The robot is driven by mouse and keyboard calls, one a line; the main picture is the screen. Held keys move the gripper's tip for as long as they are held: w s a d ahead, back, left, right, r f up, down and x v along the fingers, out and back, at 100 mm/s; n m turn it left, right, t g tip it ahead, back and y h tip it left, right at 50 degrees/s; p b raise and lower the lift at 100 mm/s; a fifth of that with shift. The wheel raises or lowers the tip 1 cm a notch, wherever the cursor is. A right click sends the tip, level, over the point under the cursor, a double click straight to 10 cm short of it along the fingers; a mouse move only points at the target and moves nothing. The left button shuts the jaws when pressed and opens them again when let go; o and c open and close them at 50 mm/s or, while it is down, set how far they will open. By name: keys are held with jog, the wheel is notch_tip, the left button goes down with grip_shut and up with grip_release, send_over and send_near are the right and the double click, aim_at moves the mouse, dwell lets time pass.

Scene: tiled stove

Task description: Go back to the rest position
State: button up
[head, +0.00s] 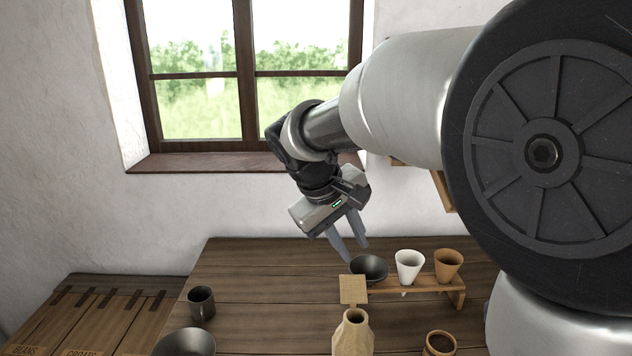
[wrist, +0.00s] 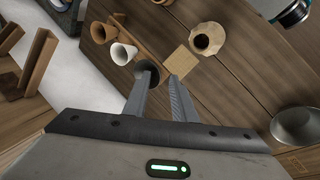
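My gripper (head: 356,252) is tilted downward over the back of the wooden table (head: 270,275). Its two fingers are apart with nothing seen gripped between them; the wrist view also shows them spread (wrist: 158,92).
A white cup (head: 408,266) and an orange-brown cup (head: 448,266) stand on a low wooden shelf (head: 430,285). A square wooden piece (head: 353,289), wooden vase (head: 352,335), brown pot (head: 440,343), dark mug (head: 201,303) and larger bowl (head: 185,343) are nearby. A window (head: 245,75) is behind.

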jog(key=s+d+m+t+y, duration=0.1)
jog(key=s+d+m+y, duration=0.2)
jog(key=s, duration=0.8)
jog(key=s+d+m+t+y, duration=0.1)
jog(key=s+d+m, duration=0.25)
jog(key=s, duration=0.75)
notch_tip(320, 180, up, 17)
jog(key=p, duration=1.7)
jog(key=shift+w+d, duration=0.2)
jog(key=shift+w, duration=0.05)
jog(key=shift+n, duration=0.25)
jog(key=shift+c, duration=0.2)
